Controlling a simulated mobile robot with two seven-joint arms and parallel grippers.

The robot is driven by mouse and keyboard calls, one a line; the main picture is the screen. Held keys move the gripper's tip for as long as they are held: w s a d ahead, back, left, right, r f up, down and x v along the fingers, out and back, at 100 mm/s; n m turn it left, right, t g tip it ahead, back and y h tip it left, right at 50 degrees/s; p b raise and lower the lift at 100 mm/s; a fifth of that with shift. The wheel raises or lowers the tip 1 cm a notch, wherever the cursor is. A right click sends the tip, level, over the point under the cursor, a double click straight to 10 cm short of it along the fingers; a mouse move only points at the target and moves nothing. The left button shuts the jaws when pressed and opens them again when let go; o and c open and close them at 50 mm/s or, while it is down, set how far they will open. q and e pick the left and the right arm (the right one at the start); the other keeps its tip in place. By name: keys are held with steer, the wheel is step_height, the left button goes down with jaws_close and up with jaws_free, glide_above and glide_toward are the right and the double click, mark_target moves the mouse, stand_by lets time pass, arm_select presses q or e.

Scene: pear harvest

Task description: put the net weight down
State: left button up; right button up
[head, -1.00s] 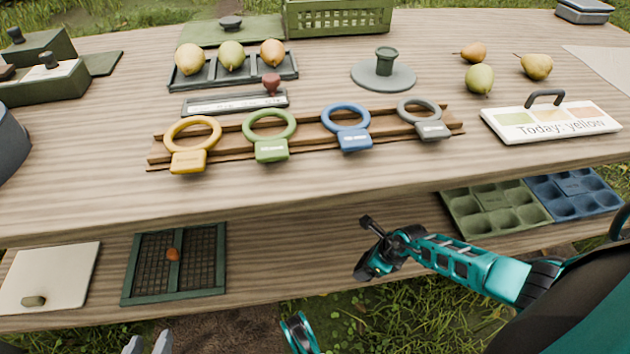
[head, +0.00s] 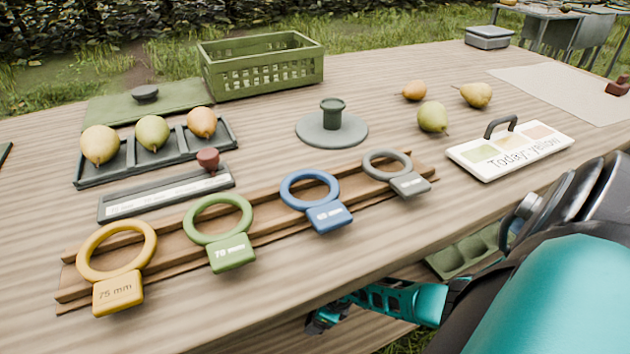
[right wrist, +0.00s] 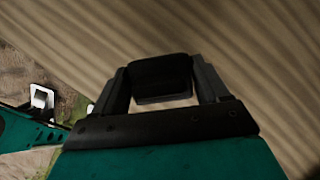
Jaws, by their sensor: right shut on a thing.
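The net weight (right wrist: 163,72) is a dark block between the two fingers of my right gripper in the right wrist view. My right gripper (right wrist: 164,95) is shut on it, with ridged wood behind. In the head view my right gripper (head: 318,318) is low, beyond the tabletop's front edge and partly hidden by it. The weight cannot be made out there. My left gripper is not in the head view.
The tabletop (head: 240,310) holds a rack with several ring gauges (head: 310,190), a pear tray (head: 180,150), a green crate (head: 262,75), a round stand (head: 332,125) and a sign (head: 510,150). A green cupped tray (head: 465,255) lies below the front edge.

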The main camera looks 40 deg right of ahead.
steer(key=shift+f, duration=0.4)
step_height(320, 180, down, 2)
steer(key=shift+w+f+b, duration=0.1)
steer(key=shift+f+b, duration=0.1)
steer(key=shift+b, duration=1.05)
steer(key=shift+f, duration=0.3)
steer(key=shift+r, duration=0.15)
steer(key=o, duration=1.3)
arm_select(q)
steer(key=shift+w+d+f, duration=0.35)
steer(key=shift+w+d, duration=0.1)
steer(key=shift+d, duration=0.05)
